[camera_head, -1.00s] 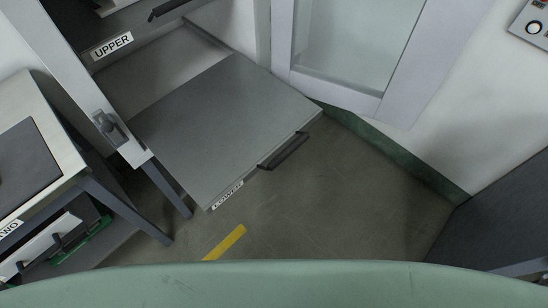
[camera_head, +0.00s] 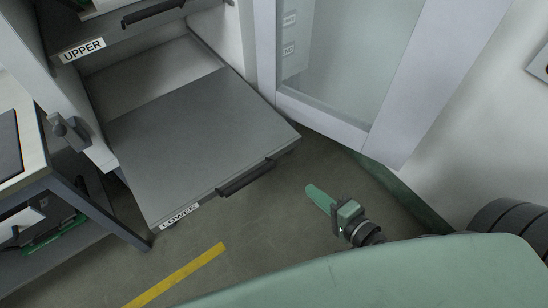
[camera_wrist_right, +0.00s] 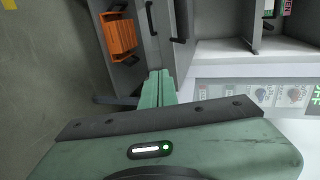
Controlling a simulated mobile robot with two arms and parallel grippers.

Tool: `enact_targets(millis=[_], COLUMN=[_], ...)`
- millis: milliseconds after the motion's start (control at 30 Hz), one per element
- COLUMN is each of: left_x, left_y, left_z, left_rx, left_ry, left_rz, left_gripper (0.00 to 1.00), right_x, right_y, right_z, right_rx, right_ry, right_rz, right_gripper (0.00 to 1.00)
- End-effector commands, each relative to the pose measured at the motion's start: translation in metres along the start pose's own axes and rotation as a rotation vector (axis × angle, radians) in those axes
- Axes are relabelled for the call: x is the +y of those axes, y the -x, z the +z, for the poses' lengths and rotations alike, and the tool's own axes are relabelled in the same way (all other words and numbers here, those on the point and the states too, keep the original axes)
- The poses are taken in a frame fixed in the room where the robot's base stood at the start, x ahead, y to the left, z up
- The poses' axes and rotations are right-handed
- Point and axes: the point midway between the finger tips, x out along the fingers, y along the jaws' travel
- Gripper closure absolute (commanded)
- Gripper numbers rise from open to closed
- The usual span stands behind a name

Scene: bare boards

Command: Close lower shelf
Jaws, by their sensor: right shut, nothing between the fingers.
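The lower shelf (camera_head: 185,140) is a grey flat panel pulled out from its cabinet, labelled LOWER. It has a dark bar handle (camera_head: 246,178) on its front edge. My right gripper (camera_head: 312,191) is green and shut with nothing in it. It is in front and to the right of the shelf, apart from the handle, with its fingers pointing toward the shelf side. In the right wrist view the shut fingers (camera_wrist_right: 160,78) show at the centre. My left gripper is not in view.
An upper shelf (camera_head: 110,40) with its own handle is above. A glass-panelled door (camera_head: 345,65) is at the right of the cabinet. A table (camera_head: 30,150) stands at the left. A yellow floor strip (camera_head: 178,276) lies in front. An orange crate (camera_wrist_right: 118,38) shows in the wrist view.

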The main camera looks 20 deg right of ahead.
Motion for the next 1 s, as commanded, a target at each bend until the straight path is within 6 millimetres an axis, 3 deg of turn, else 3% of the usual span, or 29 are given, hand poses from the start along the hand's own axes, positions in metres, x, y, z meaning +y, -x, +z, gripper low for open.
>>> enact_targets(millis=[233,700,1000], left_x=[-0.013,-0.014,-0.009], left_y=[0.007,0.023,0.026], left_z=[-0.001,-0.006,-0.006], left_rx=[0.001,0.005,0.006], left_ry=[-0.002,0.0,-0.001], left_rz=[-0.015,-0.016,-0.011], left_gripper=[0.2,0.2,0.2], right_x=[-0.013,-0.019,-0.023], right_y=[-0.019,-0.113,-0.136], right_z=[0.001,0.001,0.001], right_rx=[0.0,-0.002,-0.003], right_ry=[-0.026,-0.022,-0.02], right_rz=[-0.022,-0.019,-0.016], right_gripper=[1.0,1.0,1.0])
